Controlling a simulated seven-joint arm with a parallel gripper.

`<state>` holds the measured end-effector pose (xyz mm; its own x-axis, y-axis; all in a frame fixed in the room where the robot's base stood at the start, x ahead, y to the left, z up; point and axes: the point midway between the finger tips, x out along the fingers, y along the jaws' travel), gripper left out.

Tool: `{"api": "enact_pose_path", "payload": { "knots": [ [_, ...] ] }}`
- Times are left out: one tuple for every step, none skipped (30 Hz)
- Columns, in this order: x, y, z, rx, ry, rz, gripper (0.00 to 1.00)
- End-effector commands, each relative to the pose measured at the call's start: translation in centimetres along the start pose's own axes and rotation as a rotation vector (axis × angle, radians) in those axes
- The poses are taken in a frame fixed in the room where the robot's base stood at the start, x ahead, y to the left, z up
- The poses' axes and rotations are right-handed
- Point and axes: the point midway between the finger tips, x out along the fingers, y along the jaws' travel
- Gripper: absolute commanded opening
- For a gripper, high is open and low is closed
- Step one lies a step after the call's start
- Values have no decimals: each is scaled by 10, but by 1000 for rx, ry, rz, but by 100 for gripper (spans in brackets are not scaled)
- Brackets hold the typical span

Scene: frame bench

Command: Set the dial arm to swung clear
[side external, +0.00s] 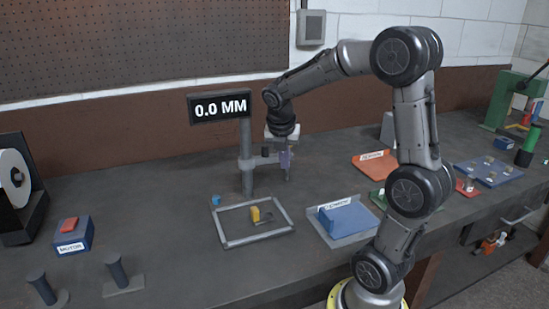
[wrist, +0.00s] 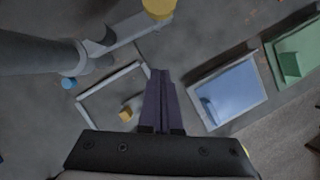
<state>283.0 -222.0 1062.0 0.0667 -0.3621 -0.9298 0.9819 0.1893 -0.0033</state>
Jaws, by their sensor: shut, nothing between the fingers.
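The dial arm (wrist: 135,36) is a grey bar reaching out from a clamp on the upright post (side external: 246,150). In the wrist view it runs to the upper right, with a yellow round part (wrist: 158,8) at the top edge. In the side view my gripper hides much of it. My gripper (side external: 289,180) points down just right of the post; its purple fingers (wrist: 160,72) are together and empty. In the wrist view the fingertips are below the arm, with a gap in the picture. I cannot tell the depth between them.
A grey square frame (side external: 225,242) lies on the bench with a yellow block (side external: 255,215) inside. A small blue cylinder (side external: 216,200) stands by its back corner. A blue tray (side external: 345,218) and a red tray (side external: 375,164) are to the right. The display (side external: 220,107) reads 0.0 MM.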

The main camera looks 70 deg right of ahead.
Motion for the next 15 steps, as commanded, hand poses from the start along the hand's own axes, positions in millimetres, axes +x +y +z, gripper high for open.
{"api": "enact_pose_path", "payload": {
  "knots": [
    [-15, 0, 4, 3, -9, 9, 0],
    [-22, -1, 4, 2, -8, 9, 0],
    [-30, -3, 5, 2, -7, 9, 0],
    [-37, -4, 5, 3, -7, 9, 0],
    [-44, -5, 5, 3, -7, 8, 0],
    [-51, -7, 5, 2, -6, 8, 0],
    [-57, -8, 6, 2, -6, 7, 0],
    [-62, -9, 6, 1, -5, 6, 0],
    [-69, -10, 6, 1, -6, 7, 0],
    [-74, -11, 6, 1, -5, 7, 0],
    [-78, -12, 6, 1, -5, 7, 0],
    [-82, -13, 6, 2, -3, 5, 0],
    [-85, -14, 6, 2, -3, 5, 0],
    [-88, -14, 6, 2, -3, 5, 0],
    [-91, -15, 6, 2, -2, 4, 0]
  ]
}}
